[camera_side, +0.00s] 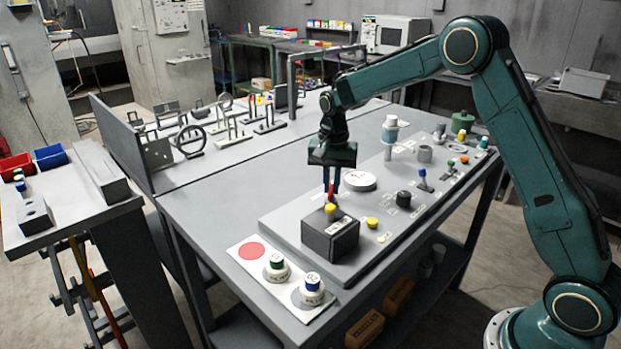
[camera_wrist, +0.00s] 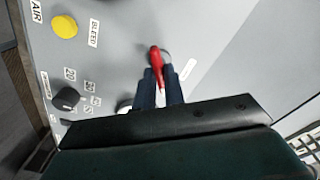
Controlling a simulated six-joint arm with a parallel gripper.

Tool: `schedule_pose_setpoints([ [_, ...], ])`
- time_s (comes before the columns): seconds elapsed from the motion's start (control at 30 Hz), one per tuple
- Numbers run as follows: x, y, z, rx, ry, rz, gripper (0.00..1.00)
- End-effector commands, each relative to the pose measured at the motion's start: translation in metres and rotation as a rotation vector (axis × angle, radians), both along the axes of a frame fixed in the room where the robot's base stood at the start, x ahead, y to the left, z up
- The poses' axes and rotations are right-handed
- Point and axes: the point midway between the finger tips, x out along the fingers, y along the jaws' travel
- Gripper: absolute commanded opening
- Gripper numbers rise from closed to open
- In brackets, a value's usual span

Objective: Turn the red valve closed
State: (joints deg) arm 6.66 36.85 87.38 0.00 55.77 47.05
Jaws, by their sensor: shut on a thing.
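The red valve (camera_wrist: 157,58) shows in the wrist view as a narrow red handle on the grey panel, beside a round grey fitting. My gripper (camera_wrist: 160,82) is shut on the handle, with its dark fingers on either side of it. In the side view the gripper (camera_side: 332,187) points straight down over the panel, and a bit of the red valve (camera_side: 331,195) shows at the fingertips. The valve's base is mostly hidden there behind a dark box. I cannot tell how far the valve is turned.
The dark box (camera_side: 330,236) with a yellow knob on top stands just in front of my gripper. A white round gauge (camera_side: 359,180) is close by on the right. A black dial (camera_side: 403,198) and a yellow button (camera_side: 372,222) are also near.

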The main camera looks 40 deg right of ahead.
Motion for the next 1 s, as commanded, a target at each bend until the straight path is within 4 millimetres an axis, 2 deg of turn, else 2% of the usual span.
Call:
schedule_pose_setpoints([
  [0.7, -0.0002, 0.0005, 0.0005, 0.001, 0.001, 0.675, 0.00],
  [1.0, -0.0002, 0.0005, 0.0005, 0.001, 0.001, 0.877, 0.00],
])
